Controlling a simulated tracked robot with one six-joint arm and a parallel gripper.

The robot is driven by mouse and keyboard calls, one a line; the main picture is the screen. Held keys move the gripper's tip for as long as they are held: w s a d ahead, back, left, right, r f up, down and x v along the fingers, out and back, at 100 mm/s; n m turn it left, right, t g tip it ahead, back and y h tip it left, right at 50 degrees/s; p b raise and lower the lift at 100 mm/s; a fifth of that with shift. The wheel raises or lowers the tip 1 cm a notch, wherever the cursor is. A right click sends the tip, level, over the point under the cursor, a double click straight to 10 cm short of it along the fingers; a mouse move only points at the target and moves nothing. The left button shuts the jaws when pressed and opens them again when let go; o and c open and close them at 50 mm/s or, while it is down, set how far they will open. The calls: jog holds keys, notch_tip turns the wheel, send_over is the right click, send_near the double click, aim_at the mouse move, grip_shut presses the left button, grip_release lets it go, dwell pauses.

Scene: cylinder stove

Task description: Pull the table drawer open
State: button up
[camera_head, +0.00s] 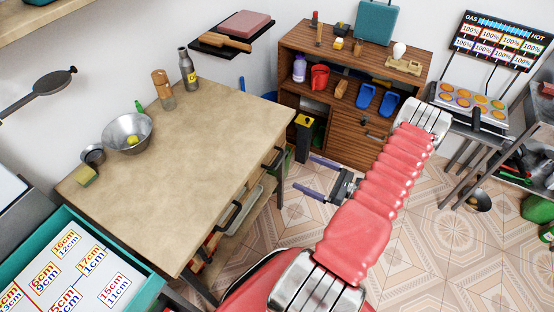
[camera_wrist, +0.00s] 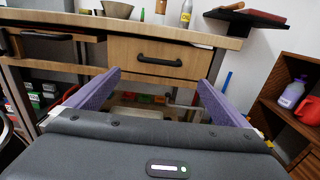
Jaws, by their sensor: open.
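The wooden table (camera_head: 190,150) stands at the left in the head view. Its wooden drawer (camera_wrist: 140,56) with a black bar handle (camera_wrist: 160,61) is in the middle of the wrist view and looks shut. In the head view a dark handle (camera_head: 272,157) shows on the table's right side. My gripper (camera_head: 304,172) is open and empty, its two purple fingers spread toward that side and apart from the handle. In the wrist view the handle is ahead, between and slightly above the fingertips (camera_wrist: 158,78). A second handle (camera_wrist: 47,36) is at the left.
A wooden shelf cabinet (camera_head: 350,140) stands beyond my gripper. A shelf with several items is under the table. Tiled floor (camera_head: 250,250) between table and arm is clear.

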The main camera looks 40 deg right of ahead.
aim_at(277, 158)
jog(key=x, duration=1.3)
jog(key=shift+w+a, duration=0.15)
jog(key=shift+w, duration=0.1)
jog(key=shift+c, duration=0.5)
jog(key=c, duration=1.2)
